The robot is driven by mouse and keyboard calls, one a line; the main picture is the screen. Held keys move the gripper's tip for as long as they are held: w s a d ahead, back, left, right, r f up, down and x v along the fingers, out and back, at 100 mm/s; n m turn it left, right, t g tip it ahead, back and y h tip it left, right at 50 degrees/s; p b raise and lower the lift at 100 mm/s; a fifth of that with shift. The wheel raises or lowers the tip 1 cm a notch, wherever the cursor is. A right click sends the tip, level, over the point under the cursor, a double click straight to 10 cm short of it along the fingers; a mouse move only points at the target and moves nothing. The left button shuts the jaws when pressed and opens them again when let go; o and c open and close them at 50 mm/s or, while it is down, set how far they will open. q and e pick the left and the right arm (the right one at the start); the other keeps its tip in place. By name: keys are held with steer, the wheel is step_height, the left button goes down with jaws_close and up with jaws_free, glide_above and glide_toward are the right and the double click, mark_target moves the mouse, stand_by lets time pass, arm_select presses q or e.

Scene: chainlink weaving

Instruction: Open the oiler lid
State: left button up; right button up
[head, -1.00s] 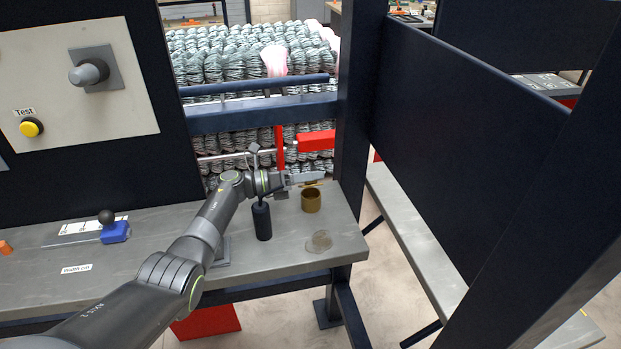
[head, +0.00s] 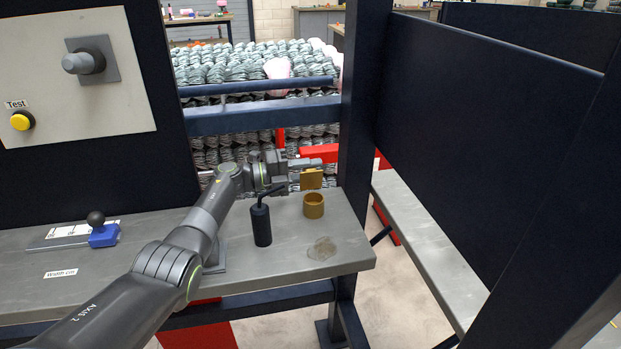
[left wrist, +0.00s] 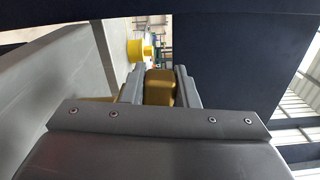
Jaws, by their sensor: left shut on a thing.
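The brass oiler cup (head: 313,206) stands on the grey bench near its right end, with its round mouth open at the top. Its brass lid (head: 311,180) stands roughly upright just above the cup's rim. I cannot tell whether the lid touches the rim. My left gripper (head: 308,165) is above the cup and shut on the lid. In the left wrist view the lid (left wrist: 160,88) sits between the two fingers of my left gripper (left wrist: 159,82). My right gripper is not in view.
A black oil can (head: 261,222) with a thin spout stands left of the cup. A stain (head: 322,248) lies on the bench (head: 285,262) in front. A dark post (head: 358,120) rises behind right. A blue block with a black knob (head: 103,234) is at left.

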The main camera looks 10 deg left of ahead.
arm_select(q)
steer(key=shift+w+a+f+n, duration=0.1)
steer(key=shift+w+f+n, duration=0.1)
steer(key=shift+n, duration=0.3)
steer(key=shift+b, duration=0.3)
steer(key=o, duration=1)
steer(key=b+v, duration=0.1)
steer(key=v, duration=1)
steer(key=shift+w+b, duration=0.1)
steer(key=shift+b, duration=0.3)
steer(key=shift+s+a+r, duration=0.1)
steer(key=shift+s+a, duration=0.15)
steer(key=shift+a, duration=0.25)
